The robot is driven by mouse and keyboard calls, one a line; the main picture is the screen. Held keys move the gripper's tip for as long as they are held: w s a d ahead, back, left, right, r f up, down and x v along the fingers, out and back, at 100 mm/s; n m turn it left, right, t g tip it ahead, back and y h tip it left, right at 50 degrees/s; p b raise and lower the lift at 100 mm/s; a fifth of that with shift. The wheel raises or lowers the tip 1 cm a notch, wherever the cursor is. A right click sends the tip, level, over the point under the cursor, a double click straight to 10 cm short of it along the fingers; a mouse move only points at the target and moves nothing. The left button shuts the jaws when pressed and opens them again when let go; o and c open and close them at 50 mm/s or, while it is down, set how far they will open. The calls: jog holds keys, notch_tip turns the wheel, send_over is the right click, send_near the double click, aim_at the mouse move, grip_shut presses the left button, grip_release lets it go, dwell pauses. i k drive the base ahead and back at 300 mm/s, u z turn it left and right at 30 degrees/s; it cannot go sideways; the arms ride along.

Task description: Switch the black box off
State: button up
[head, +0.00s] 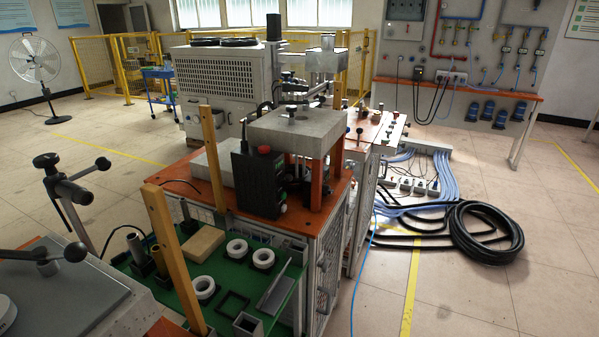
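The black box (258,183) stands upright on the orange top of the workbench, near the middle of the head view. A red button (264,150) sits on its top, and small controls show on its right-hand face. I cannot read whether it is on or off. A grey metal block (297,131) on orange posts stands right behind it and to the right. I do not see my gripper in this view.
A green shelf (190,288) with white rings (263,258) and wooden posts (160,240) stands in front of the bench. A grey machine with black knobs (75,251) is at the lower left. Coiled black hose (487,232) lies on the right. Floor between is partly clear.

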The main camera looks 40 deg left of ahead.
aim_at(288, 177)
jog(key=u, duration=1.7)
jog(key=k, duration=0.65)
jog(key=z, duration=0.7)
jog(key=i, duration=1.65)
jog(key=u, duration=0.8)
